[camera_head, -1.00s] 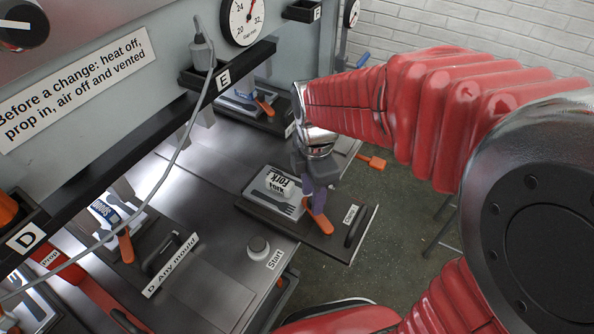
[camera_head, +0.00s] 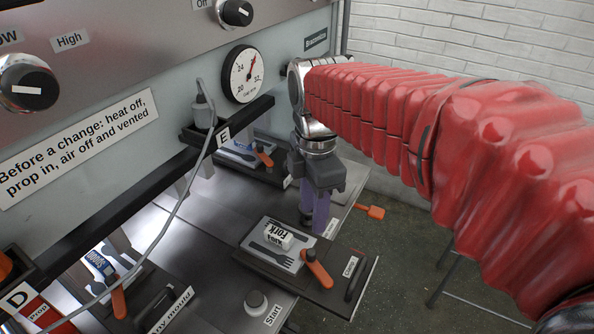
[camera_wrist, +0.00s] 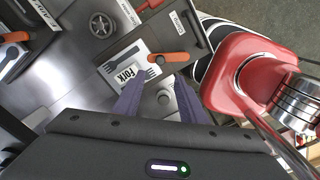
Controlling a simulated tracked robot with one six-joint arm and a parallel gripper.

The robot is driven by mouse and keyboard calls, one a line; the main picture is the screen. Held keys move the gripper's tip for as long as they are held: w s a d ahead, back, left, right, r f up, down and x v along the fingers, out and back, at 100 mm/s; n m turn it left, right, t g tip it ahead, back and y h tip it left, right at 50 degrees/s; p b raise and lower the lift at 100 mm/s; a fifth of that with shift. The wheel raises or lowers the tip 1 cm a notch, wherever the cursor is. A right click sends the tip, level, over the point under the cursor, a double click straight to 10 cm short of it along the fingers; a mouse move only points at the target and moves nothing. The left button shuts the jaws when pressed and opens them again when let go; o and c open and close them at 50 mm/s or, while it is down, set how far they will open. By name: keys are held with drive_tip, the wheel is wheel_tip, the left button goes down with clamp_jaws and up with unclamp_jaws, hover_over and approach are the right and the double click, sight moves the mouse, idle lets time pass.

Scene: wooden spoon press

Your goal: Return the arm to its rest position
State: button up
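My gripper (camera_head: 314,208) hangs from the red-sleeved arm above the bench, behind the Fork mould in the head view. Its two purple fingers point down. In the wrist view the gripper (camera_wrist: 160,100) shows its fingers apart with nothing between them. The Fork mould plate (camera_head: 277,256) lies on the dark board at the bench's right end, with an orange handle (camera_head: 316,268) at its right side. The same plate shows in the wrist view (camera_wrist: 125,66), beyond the fingers. The fingers appear apart from the plate and handle.
The press front with its gauge (camera_head: 243,74) and dark shelf rail stands at left. A spoon mould (camera_head: 101,262) lies at lower left, near the Start button (camera_head: 255,302). An orange tool (camera_head: 370,211) lies right of my gripper.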

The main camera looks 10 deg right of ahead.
drive_tip(key=shift+r, duration=0.7)
drive_tip(key=s+d+f+m+t, duration=0.2)
drive_tip(key=s+m+t, duration=0.3)
drive_tip(key=m, duration=1.4)
drive_tip(key=s, duration=0.4)
drive_tip(key=shift+d+f+m+t, duration=0.2)
drive_tip(key=shift+f+m+t, duration=0.1)
drive_tip(key=shift+w, duration=0.1)
drive_tip(key=shift+c, duration=0.5)
